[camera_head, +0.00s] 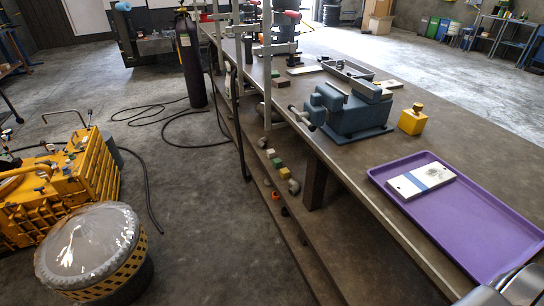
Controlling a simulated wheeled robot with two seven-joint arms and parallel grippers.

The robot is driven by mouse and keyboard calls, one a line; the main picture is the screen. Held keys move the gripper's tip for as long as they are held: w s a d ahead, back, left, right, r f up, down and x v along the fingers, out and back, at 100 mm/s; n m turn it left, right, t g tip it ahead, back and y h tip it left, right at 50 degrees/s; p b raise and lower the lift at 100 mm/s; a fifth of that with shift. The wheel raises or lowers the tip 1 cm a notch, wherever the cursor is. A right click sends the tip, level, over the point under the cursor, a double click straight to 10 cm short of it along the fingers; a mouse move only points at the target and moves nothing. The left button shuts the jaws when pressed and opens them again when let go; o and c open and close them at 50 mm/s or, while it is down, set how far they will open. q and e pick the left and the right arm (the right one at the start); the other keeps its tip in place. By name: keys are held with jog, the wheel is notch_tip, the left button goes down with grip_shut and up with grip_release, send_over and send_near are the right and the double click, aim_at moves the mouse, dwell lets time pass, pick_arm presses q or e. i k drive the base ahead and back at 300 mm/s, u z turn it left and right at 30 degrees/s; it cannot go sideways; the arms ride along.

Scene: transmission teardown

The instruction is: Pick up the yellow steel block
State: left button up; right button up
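The yellow steel block (412,121) stands on the workbench in the head view, just right of the blue-grey vise. It is a squat cube with a smaller knob on top. Nothing touches it from above, and its near faces are in clear view. Neither my left nor my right gripper's fingers show in this view. A grey metallic shape (522,285) is cut off at the bottom right corner, and I cannot tell what it is.
The vise (352,112) stands close left of the block. A purple tray (470,228) with a white, blue-banded box (421,179) lies nearer. Bare bench top (455,132) lies right of the block. Upright posts (267,70) stand along the bench's left edge.

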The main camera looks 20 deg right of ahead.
aim_at(284, 173)
jog(key=i, duration=1.4)
jog(key=z, duration=2)
